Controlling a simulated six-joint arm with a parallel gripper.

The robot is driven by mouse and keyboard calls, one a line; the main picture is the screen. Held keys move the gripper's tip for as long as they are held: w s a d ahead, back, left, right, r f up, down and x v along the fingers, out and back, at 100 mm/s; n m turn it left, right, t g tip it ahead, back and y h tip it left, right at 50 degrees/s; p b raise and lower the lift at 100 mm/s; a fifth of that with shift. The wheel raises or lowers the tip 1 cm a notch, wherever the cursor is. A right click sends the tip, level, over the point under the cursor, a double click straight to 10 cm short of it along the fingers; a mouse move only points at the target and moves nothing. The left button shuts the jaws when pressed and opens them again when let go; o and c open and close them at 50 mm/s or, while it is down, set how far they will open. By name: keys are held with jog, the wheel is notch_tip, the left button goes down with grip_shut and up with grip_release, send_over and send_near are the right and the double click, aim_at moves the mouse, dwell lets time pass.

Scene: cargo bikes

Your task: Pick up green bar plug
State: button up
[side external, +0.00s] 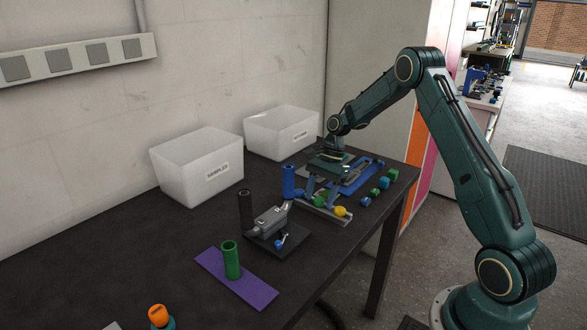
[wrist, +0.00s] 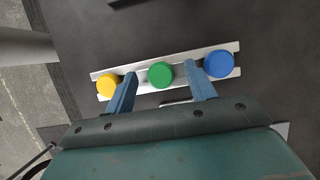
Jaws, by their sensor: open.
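A green bar plug (wrist: 160,75) sits in the middle of a pale metal rail (wrist: 180,63) in the wrist view. A yellow plug (wrist: 107,85) is at the rail's left and a blue plug (wrist: 219,64) at its right. My gripper (wrist: 160,72) is open, with one finger on each side of the green plug in the picture and gaps between. The wrist view does not show how far above the rail the fingertips are. In the side view my gripper (side external: 320,190) points down over the rail; the green plug (side external: 319,201) shows beside a finger.
A green tube (side external: 231,260) stands on a purple mat (side external: 250,285). Two white bins (side external: 192,185) (side external: 295,128) line the wall. Small blue and green blocks (side external: 384,182) lie right of the rail.

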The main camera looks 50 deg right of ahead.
aim_at(319, 198)
jog(key=c, duration=1)
jog(key=shift+c, duration=0.2)
jog(key=shift+r, duration=0.1)
notch_tip(319, 198, up, 10)
jog(key=shift+w, duration=0.15)
dwell(0.7)
